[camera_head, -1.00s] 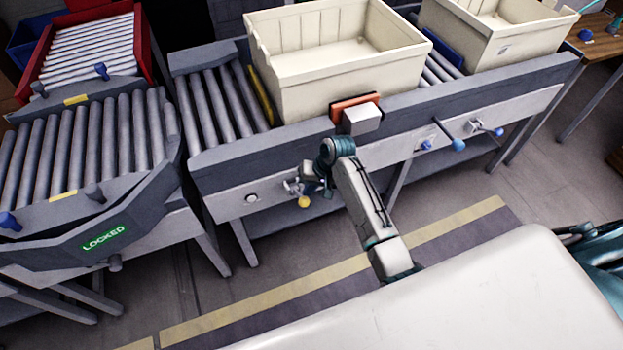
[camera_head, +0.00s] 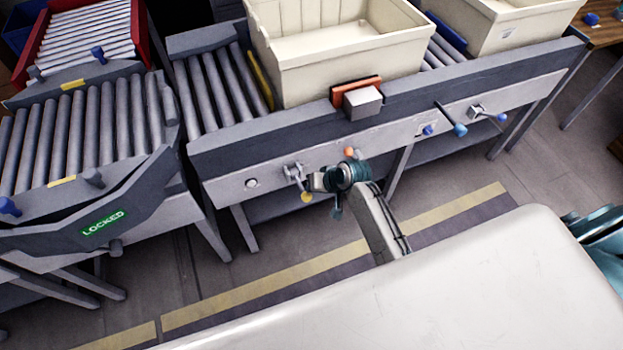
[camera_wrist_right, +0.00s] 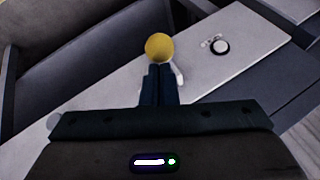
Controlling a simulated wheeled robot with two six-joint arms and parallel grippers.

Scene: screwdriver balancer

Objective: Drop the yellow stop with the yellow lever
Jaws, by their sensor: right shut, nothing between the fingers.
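The yellow lever (camera_head: 306,196) hangs from a grey mount on the front panel of the middle conveyor, its round knob pointing down. Its yellow knob (camera_wrist_right: 159,47) fills the upper middle of the right wrist view. My right gripper (camera_head: 314,182) is at the lever, its dark fingers (camera_wrist_right: 159,68) shut with nothing between them, tips right by the knob. I cannot tell whether they touch it. The yellow stop (camera_head: 260,80) is a narrow bar across the rollers, close beside the left side of the cream crate (camera_head: 345,72). My left gripper is out of view.
An orange knob (camera_head: 350,152), a blue lever (camera_head: 459,129) and another blue-tipped lever (camera_head: 500,117) sit to the right along the panel. A round button (camera_head: 251,183) is to the left. A green LOCKED sign (camera_head: 103,223) shows on the left conveyor.

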